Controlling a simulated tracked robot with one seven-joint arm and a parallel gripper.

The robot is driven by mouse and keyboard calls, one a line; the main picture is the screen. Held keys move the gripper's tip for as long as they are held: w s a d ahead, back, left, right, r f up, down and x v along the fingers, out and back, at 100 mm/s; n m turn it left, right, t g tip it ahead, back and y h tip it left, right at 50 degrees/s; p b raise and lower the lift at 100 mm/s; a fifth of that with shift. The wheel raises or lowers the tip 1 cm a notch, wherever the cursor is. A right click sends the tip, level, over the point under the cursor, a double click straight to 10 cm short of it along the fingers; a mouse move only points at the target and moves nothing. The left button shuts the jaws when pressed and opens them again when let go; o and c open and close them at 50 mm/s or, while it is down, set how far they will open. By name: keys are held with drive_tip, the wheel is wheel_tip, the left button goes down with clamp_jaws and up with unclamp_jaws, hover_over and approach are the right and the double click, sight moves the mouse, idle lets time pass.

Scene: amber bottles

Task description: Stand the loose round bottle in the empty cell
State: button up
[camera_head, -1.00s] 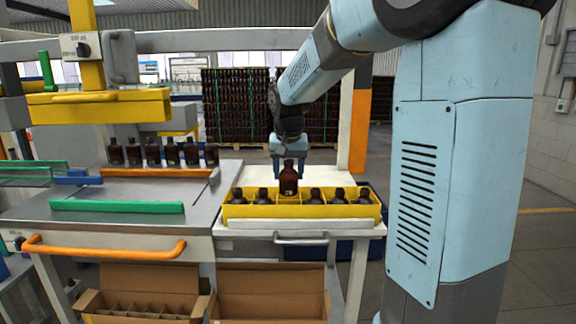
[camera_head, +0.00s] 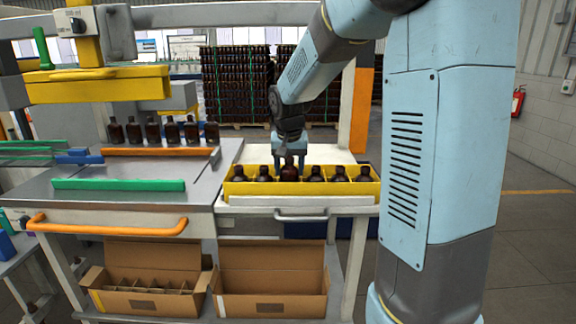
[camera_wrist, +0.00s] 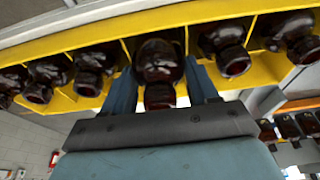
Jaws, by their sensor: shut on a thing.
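The loose round bottle (camera_head: 289,173) is dark amber and upright in a middle cell of the yellow crate (camera_head: 240,188). Its top stands slightly higher than the bottles beside it. My gripper (camera_head: 290,155) is over the crate, shut on this bottle. In the wrist view the bottle (camera_wrist: 158,68) sits between the two blue fingers of my gripper (camera_wrist: 162,92), in line with the crate's row. The crate's yellow edge also shows in the wrist view (camera_wrist: 150,20). The bottle's base is hidden by the crate wall, so I cannot tell whether it touches the floor of the cell.
Other amber bottles (camera_head: 340,174) stand in the crate cells on both sides. More bottles (camera_head: 153,131) line up on the steel bench (camera_head: 110,172) at left. Two cardboard boxes (camera_head: 270,280) sit below. Pallets of bottles (camera_head: 235,85) stand behind.

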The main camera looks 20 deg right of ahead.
idle(0.6)
drive_tip(key=o, duration=1.2)
drive_tip(key=v, duration=1.3)
drive_tip(key=shift+s+r, duration=0.2)
drive_tip(key=shift+r, duration=0.1)
drive_tip(key=s+f+n+t, duration=0.1)
drive_tip(key=s, duration=0.7)
drive_tip(key=s+f+n+t, duration=0.1)
drive_tip(key=s+f, duration=0.1)
drive_tip(key=s, duration=0.7)
drive_tip(key=s+f+n+y, duration=0.1)
drive_tip(key=s+f, duration=0.1)
drive_tip(key=s, duration=0.6)
drive_tip(key=shift+s+d+f+n+t, duration=0.15)
drive_tip(key=shift+s+d+n+t, duration=0.15)
drive_tip(key=shift+t, duration=0.1)
